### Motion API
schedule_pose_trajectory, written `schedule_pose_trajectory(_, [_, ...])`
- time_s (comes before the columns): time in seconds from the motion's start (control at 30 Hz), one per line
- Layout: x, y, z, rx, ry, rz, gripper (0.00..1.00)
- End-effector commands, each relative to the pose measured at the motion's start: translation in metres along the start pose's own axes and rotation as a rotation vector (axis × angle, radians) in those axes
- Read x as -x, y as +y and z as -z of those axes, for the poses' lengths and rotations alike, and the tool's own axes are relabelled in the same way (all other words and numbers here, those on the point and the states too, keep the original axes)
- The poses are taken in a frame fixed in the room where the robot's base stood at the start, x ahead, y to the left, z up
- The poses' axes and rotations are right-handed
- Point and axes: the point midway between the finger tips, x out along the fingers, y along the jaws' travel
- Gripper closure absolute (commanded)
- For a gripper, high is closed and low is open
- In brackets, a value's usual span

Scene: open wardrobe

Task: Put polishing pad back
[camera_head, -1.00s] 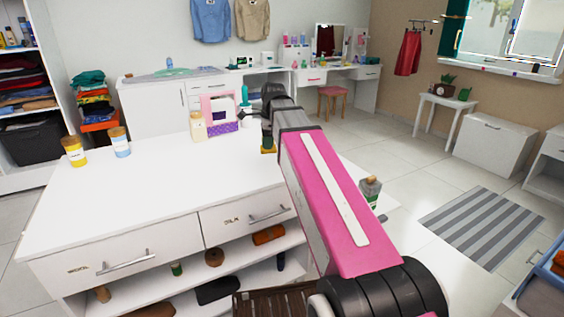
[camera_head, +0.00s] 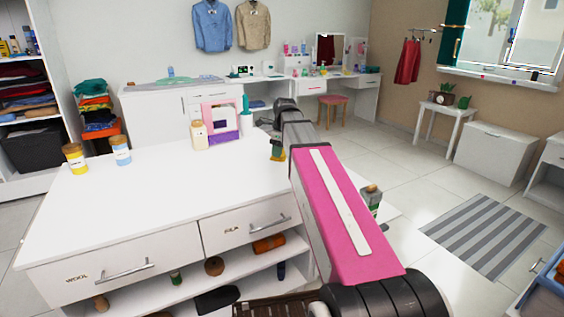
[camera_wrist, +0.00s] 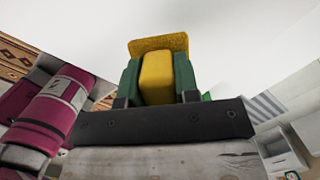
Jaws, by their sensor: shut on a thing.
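The polishing pad (camera_wrist: 158,44) is yellow, with a wide flat face and a narrower yellow block behind it. In the wrist view my gripper (camera_wrist: 157,82) is shut on this block, with a green finger on each side. In the head view my gripper (camera_head: 278,150) is beyond the pink arm link, near the far right edge of the white table (camera_head: 130,200). A little yellow and green shows there below the wrist. I cannot tell how high the pad is above the tabletop.
A yellow jar (camera_head: 76,158) and a blue jar (camera_head: 120,150) stand at the table's left. A cream bottle (camera_head: 199,135) and a pink and purple machine (camera_head: 221,122) stand at its back. Drawers marked WOOL (camera_head: 120,268) and SILK (camera_head: 248,222) are shut. The table's middle is clear.

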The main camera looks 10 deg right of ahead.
Motion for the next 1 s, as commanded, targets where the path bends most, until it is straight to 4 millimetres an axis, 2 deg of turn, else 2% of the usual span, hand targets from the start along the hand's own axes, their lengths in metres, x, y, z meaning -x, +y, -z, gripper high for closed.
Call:
schedule_pose_trajectory(0.1, [-0.009, -0.017, 0.006, -0.001, 0.001, -0.002, 0.93])
schedule_pose_trajectory(0.23, [-0.013, -0.023, 0.01, 0.001, 0.0, 0.0, 0.93])
schedule_pose_trajectory(0.37, [-0.019, -0.023, 0.012, 0.001, 0.0, -0.001, 0.93])
schedule_pose_trajectory(0.63, [-0.051, -0.022, 0.017, 0.0, 0.001, -0.002, 0.93])
schedule_pose_trajectory(1.0, [-0.055, -0.023, 0.017, 0.001, 0.001, -0.001, 0.93])
